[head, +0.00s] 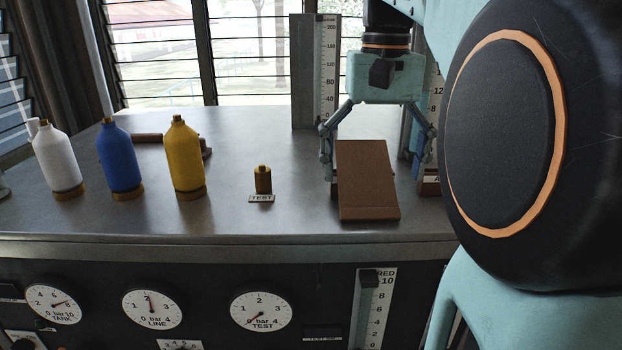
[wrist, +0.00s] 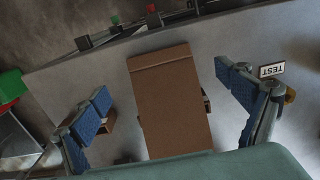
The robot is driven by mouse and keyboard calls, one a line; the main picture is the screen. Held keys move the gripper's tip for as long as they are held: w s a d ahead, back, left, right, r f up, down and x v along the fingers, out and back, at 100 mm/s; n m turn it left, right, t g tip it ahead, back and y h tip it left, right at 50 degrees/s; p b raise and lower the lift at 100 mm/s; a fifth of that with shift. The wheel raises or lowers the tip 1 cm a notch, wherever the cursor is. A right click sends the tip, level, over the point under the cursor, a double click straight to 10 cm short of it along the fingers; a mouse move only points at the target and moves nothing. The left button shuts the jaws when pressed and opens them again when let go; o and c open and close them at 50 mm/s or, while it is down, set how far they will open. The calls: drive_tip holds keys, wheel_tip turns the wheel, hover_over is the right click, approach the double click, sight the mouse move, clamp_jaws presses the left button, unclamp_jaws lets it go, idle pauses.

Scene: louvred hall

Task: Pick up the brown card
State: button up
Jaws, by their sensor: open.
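The brown card (head: 366,172) is a flat rectangular panel at the right part of the bench top, with a narrow strip along its near edge. In the wrist view the card (wrist: 170,105) lies between the fingers, with visible room on both sides. My gripper (head: 374,174) is open, pointing down, its fingers to the left and right of the card. In the wrist view my gripper (wrist: 163,84) shows two blue-padded fingers apart, neither seen touching the card. Something small and brown shows partly from under the card's sides; most of it is hidden.
A small brass piece (head: 263,180) with a TEST label stands left of the card. Yellow (head: 185,160), blue (head: 120,160) and white (head: 57,160) bottles stand farther left. An upright scale (head: 316,70) stands behind. The bench top (head: 230,140) has free room between the yellow bottle and card.

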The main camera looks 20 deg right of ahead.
sight(370, 207)
drive_tip(key=shift+s+f, duration=0.15)
drive_tip(key=shift+f, duration=2.65)
drive_tip(key=c, duration=1.2)
